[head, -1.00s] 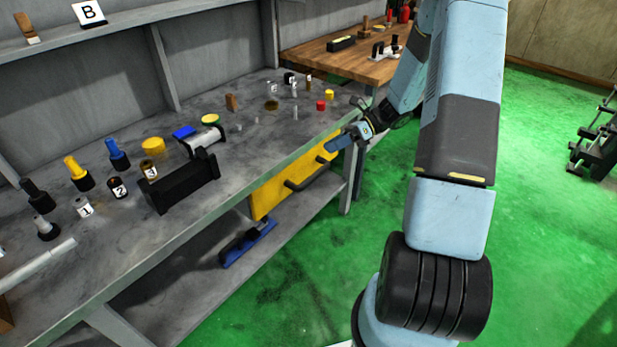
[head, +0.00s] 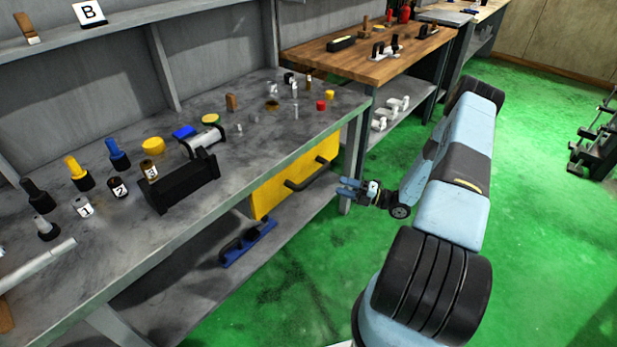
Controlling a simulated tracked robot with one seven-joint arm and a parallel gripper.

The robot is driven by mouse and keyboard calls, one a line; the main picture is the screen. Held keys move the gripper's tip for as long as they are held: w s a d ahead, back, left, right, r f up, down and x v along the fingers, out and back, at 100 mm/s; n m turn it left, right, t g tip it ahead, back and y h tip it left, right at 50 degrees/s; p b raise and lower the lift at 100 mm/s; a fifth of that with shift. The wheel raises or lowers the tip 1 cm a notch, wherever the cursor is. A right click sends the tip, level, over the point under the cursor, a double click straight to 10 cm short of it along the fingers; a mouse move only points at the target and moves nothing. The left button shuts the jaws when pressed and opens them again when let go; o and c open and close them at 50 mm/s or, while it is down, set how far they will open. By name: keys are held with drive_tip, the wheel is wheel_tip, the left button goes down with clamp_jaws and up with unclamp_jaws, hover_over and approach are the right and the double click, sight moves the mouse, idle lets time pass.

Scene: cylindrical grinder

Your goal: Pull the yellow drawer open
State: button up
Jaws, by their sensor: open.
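The yellow drawer (head: 268,192) hangs under the front edge of the grey workbench, in the middle of the head view. It looks shut, with its front face toward the floor side. A dark bar handle (head: 311,175) runs along its front. My gripper (head: 345,188) is open and empty, to the right of the handle and apart from it in the picture. Its blue fingers point left toward the drawer. The far end of the drawer lies close to the bench leg, behind my fingers.
The grey bench (head: 105,250) carries several tools and a black block (head: 180,183). Its leg (head: 352,160) stands close to my gripper. A wooden-topped table (head: 365,58) stands behind. The green floor (head: 300,285) in front is clear.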

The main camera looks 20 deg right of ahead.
drive_tip(key=x, duration=1.3)
drive_tip(key=shift+w+a+f, duration=0.2)
drive_tip(key=shift+w, duration=0.1)
